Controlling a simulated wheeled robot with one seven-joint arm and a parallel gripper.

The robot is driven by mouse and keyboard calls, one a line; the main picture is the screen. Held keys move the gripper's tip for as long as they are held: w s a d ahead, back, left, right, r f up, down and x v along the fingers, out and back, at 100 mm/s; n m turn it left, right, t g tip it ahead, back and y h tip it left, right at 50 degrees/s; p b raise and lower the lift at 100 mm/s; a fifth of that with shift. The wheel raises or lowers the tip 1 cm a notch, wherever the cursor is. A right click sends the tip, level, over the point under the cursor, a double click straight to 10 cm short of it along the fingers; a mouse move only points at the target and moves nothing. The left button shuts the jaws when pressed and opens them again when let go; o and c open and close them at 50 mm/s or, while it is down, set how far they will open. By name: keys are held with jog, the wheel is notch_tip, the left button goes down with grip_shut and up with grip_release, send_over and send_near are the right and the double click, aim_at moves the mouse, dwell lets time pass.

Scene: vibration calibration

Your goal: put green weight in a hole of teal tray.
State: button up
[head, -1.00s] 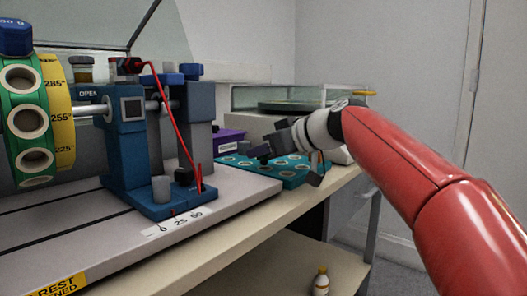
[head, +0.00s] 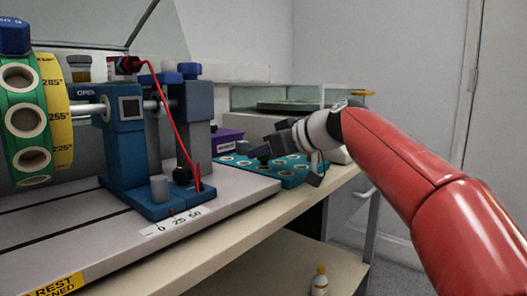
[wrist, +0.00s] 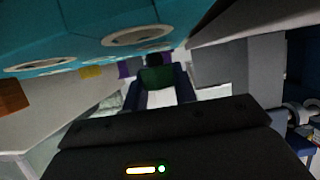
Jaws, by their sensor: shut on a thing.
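The green weight (wrist: 157,76) shows in the wrist view as a dark green block with a black top, between the two fingers of my gripper (wrist: 160,92). My gripper is shut on it. The teal tray (wrist: 75,42) fills the top of that view, with several pale-ringed round holes. In the head view the teal tray (head: 295,183) lies on the bench, and my gripper (head: 265,153) is over or beside its far left part. The held weight is too small and dark to make out clearly in the head view.
A blue clamp rig (head: 125,150) with a red cable and a green ringed wheel (head: 12,130) stands at left. A purple box (head: 228,142) is behind the tray. A glass-sided case (head: 290,98) stands at the back. A bottle (head: 320,282) is on the lower shelf.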

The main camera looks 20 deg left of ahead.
jog(key=shift+f+b, duration=0.7)
jog(key=shift+f, duration=0.05)
jog(key=shift+r, duration=0.25)
dwell(0.3)
jog(key=shift+r+p, duration=0.5)
jog(key=shift+p, duration=0.15)
jog(key=shift+r, duration=0.15)
jog(key=shift+s+d, duration=0.1)
jog(key=shift+s, duration=0.1)
dwell(0.4)
jog(key=shift+f+b, duration=0.9)
jog(key=shift+f, duration=0.05)
dwell(0.4)
jog(key=shift+r, duration=0.2)
jog(key=shift+r+p, duration=0.6)
jog(key=shift+p, duration=0.15)
jog(key=shift+r, duration=0.15)
